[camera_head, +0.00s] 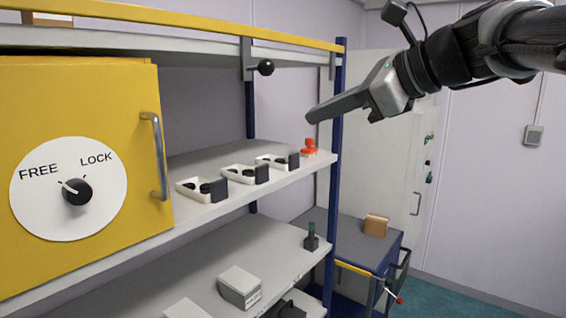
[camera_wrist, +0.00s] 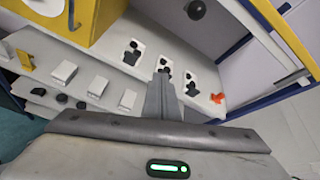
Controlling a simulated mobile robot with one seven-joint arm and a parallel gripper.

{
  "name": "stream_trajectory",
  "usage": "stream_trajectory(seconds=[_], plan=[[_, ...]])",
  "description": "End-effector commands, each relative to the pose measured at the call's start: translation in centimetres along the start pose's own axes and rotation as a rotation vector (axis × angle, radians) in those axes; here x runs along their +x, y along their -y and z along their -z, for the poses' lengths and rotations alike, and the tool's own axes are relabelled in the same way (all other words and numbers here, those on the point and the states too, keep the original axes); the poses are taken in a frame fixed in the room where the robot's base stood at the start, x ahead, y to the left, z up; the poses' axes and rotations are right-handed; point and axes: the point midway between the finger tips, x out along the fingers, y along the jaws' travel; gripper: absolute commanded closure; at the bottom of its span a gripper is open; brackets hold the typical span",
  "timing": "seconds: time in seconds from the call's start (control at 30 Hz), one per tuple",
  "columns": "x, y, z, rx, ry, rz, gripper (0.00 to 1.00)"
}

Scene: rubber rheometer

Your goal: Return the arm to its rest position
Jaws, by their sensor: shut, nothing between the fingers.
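My arm reaches in from the upper right in the head view. My gripper (camera_head: 312,117) points left and is shut and empty. It hangs in the air in front of the shelf unit, with its tip above the right end of the middle shelf in the picture. In the wrist view my gripper (camera_wrist: 160,78) also shows shut, with the shelf beyond it. No object is between the fingers.
A yellow cabinet (camera_head: 95,110) with a FREE/LOCK dial stands left. Several white trays (camera_head: 240,173) and a red-orange object (camera_head: 309,148) sit on the middle shelf (camera_head: 205,208). A blue post (camera_head: 337,130) stands near my gripper. A cart (camera_head: 345,235) holds a brown box (camera_head: 375,225).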

Motion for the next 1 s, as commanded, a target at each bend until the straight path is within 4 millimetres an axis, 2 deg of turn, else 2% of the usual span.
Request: stream_trajectory(seconds=[0.1, 0.3, 0.4, 0.5, 0.6, 0.67, 1.0], plan=[[-0.1, -6.2, 5.0, -0.370, -0.177, -0.080, 1.00], [-2.0, -16.3, 15.7, -1.157, -0.439, -0.383, 1.00], [-3.5, -19.8, 20.2, -1.507, -0.506, -0.573, 1.00], [-4.7, -21.9, 23.5, -1.757, -0.533, -0.732, 1.00], [-5.5, -22.9, 25.2, -1.902, -0.539, -0.833, 1.00], [-5.7, -23.1, 25.7, -1.942, -0.539, -0.862, 1.00], [-5.7, -23.1, 25.7, -1.942, -0.539, -0.862, 1.00]])
